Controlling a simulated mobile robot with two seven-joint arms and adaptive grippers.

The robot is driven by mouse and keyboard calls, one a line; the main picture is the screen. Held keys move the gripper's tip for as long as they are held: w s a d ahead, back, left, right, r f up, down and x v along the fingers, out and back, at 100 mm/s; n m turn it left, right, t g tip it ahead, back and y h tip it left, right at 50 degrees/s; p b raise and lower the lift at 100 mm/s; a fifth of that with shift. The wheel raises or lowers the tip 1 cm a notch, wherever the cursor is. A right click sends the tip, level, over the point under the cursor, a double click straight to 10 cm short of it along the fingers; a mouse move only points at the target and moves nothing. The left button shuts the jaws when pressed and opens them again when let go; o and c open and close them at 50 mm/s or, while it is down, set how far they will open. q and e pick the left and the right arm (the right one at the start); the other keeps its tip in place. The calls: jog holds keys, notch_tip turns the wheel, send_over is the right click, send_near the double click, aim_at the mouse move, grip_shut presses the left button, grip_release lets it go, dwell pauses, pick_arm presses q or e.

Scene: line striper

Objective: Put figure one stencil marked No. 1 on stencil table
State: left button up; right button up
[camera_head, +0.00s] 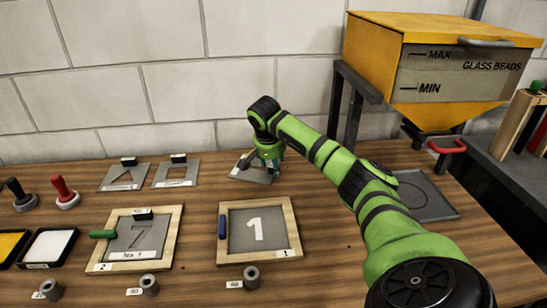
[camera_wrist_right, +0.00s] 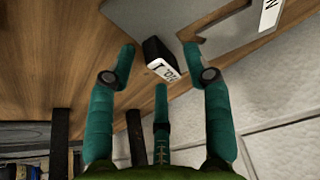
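A grey stencil plate (camera_head: 240,176) lies at the back of the wooden table, partly hidden by my right gripper (camera_head: 266,160). In the right wrist view, the plate (camera_wrist_right: 205,18) carries a black block handle (camera_wrist_right: 155,50) with a white label whose number I cannot read. The teal fingers of my right gripper (camera_wrist_right: 158,62) are spread open around the handle, with gaps visible. Another stencil (camera_head: 145,240), labelled No. 7, lies on the wooden frame marked 2. The frame marked 1 (camera_head: 292,225) shows a white figure 1. My left gripper is out of view.
Two grey stencils (camera_head: 112,183) (camera_head: 162,183) lie at the back left. Stamps (camera_head: 65,193), ink pads (camera_head: 50,245) and small cylinders (camera_head: 251,277) stand nearby. A grey tray (camera_head: 440,208) lies right of my arm, below the yellow glass bead hopper (camera_head: 372,50).

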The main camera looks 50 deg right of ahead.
jog(key=v, duration=1.2)
